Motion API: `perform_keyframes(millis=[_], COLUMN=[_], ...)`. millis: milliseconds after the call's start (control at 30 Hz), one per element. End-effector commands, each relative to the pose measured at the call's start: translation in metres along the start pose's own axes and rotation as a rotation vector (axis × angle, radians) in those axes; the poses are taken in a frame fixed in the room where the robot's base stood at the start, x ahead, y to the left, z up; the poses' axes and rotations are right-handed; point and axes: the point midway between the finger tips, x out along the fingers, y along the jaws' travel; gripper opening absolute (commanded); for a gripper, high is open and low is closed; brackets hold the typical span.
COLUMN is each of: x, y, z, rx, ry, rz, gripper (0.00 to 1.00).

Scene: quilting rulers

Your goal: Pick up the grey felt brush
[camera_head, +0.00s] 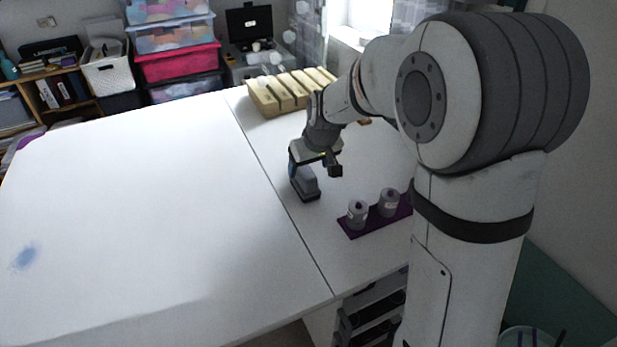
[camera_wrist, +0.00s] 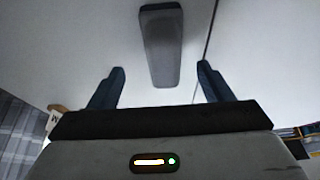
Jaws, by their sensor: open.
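The grey felt brush (camera_head: 308,194) lies on the white table, under my gripper (camera_head: 303,176) in the head view. My gripper (camera_wrist: 161,67) is open, with one blue finger on each side of the brush's line. The near end of the brush lies between the fingertips in the picture, with a gap on both sides. I see no contact, and I cannot tell the exact height of the fingers above the table.
A purple tray (camera_head: 353,233) with two grey weights (camera_head: 357,213) (camera_head: 388,202) stands to the right of the brush. A slotted wooden rack (camera_head: 262,100) stands behind. A seam crosses the table nearby.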

Motion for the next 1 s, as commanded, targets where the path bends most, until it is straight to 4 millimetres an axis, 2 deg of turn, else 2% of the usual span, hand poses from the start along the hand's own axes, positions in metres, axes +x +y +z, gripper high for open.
perform_keyframes(millis=[533, 833, 1000], x=[0.068, 0.071, 0.071], y=[-0.004, -0.004, -0.004], z=[-0.003, -0.003, -0.003], rx=[0.001, 0.001, 0.001], ry=[-0.003, -0.001, -0.001], rz=[-0.001, 0.0, 0.0], gripper=[0.73, 0.72, 0.58])
